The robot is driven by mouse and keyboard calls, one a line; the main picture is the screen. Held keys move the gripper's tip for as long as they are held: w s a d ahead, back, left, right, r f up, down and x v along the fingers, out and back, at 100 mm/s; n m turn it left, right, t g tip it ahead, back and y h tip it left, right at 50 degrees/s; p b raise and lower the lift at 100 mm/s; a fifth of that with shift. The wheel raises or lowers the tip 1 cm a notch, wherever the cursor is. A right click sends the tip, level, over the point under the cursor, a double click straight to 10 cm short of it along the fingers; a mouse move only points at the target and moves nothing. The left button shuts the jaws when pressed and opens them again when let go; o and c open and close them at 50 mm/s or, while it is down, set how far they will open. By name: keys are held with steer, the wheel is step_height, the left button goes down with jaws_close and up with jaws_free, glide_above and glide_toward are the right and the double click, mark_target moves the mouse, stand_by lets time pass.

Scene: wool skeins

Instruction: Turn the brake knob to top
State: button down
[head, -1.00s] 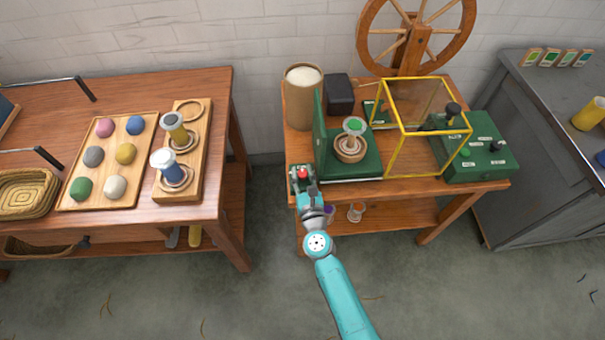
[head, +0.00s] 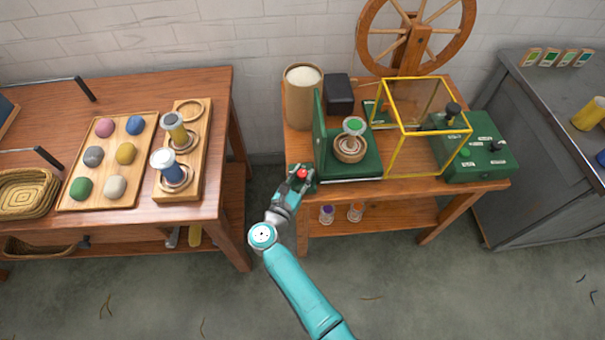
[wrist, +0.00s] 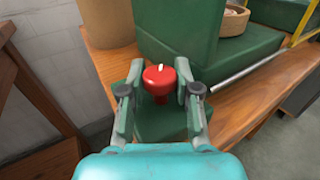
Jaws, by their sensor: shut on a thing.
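The red brake knob (head: 302,174) stands on a small green base at the left front corner of the wooden stand, beside the green machine (head: 365,167). In the wrist view the knob (wrist: 160,78) sits between the two fingers, with a short white mark on its top pointing away from my wrist and slightly left. My gripper (head: 300,180) is shut on the knob, one finger on each side, and it also shows in the wrist view (wrist: 160,90). Any lettering around the knob is hidden or too small to read.
The machine's tall green panel (head: 321,135) rises just behind the knob. The left table (head: 215,100) is across an open floor gap.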

steer(key=shift+w+r+m+g+h, duration=0.1)
steer(key=shift+m+g+h, duration=2)
steer(key=shift+h, duration=0.4)
steer(key=c, duration=1.1)
jaws_free()
steer(key=shift+a, duration=0.1)
steer(key=v, duration=1.2)
